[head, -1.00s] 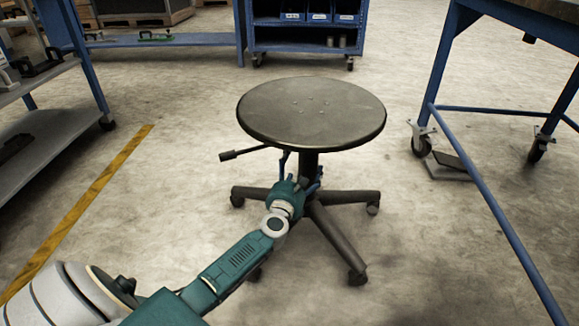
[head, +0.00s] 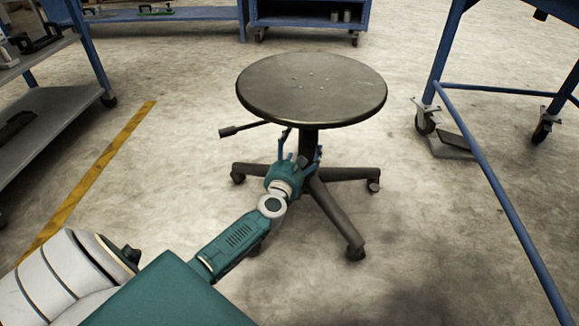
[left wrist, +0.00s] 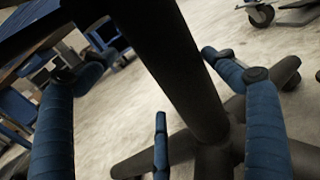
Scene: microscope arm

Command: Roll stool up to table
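The stool has a round dark seat (head: 312,85), a central column and a star-shaped base on casters; a side lever juts left under the seat. It stands upright on the floor, left of the blue-framed table (head: 512,205). My left gripper (head: 300,152) is at the column below the seat, its blue fingers on either side. In the left wrist view, the dark column (left wrist: 185,75) passes between the widely spread fingers of the gripper (left wrist: 160,110); I see no clear grip on it. My right gripper is not in view.
The table's casters (head: 425,122) stand right of the stool, with open floor between. A grey shelf unit (head: 55,115) is at the left, beside a yellow floor stripe (head: 95,178). A blue wheeled cabinet (head: 307,22) stands behind. Floor around the stool is clear.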

